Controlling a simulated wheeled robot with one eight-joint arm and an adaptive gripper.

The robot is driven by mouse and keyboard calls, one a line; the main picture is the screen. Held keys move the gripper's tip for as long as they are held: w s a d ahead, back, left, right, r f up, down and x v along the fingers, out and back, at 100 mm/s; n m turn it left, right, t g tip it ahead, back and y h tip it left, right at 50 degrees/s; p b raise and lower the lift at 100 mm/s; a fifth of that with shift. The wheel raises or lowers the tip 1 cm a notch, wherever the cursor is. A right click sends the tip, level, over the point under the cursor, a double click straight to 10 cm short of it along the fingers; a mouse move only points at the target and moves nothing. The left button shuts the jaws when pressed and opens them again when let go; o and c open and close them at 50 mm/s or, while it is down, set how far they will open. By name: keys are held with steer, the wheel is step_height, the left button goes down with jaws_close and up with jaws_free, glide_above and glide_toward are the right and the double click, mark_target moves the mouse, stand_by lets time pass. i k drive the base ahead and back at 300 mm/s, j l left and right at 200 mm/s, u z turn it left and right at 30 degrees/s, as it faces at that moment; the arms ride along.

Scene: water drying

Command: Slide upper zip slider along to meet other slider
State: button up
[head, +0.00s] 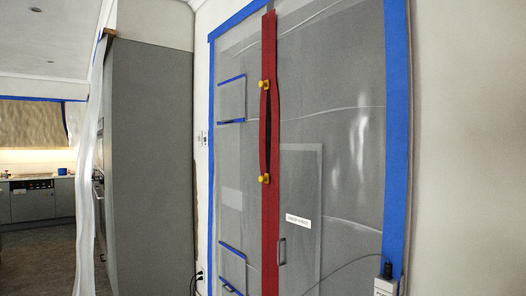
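A red zip strip (270,220) runs vertically down a translucent plastic sheet (340,80). The upper zip slider (265,85) is a small yellow piece near the top of the strip. The other slider (264,178), also yellow, sits lower on the same strip. The two sliders are well apart. Between them the zip bulges apart in a narrow dark gap (268,120). Above and below the sliders the strip looks closed. My gripper is not in view.
Blue tape (397,130) frames the sheet on a doorway. A grey tall cabinet (150,150) stands to the left, with a kitchen counter (40,180) beyond. A small box with a dark top (386,286) is at the lower right. Cords hang at the lower left of the doorway.

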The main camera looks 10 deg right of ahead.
mark_target(266, 83)
steer(key=i+j, duration=0.15)
steer(key=j, duration=0.2)
steer(key=i+j, duration=0.1)
steer(key=j, duration=0.2)
steer(key=i+j, duration=0.15)
steer(key=j, duration=0.2)
steer(key=i+j, duration=0.15)
steer(key=j, duration=0.2)
steer(key=i+j, duration=0.1)
steer(key=j, duration=0.2)
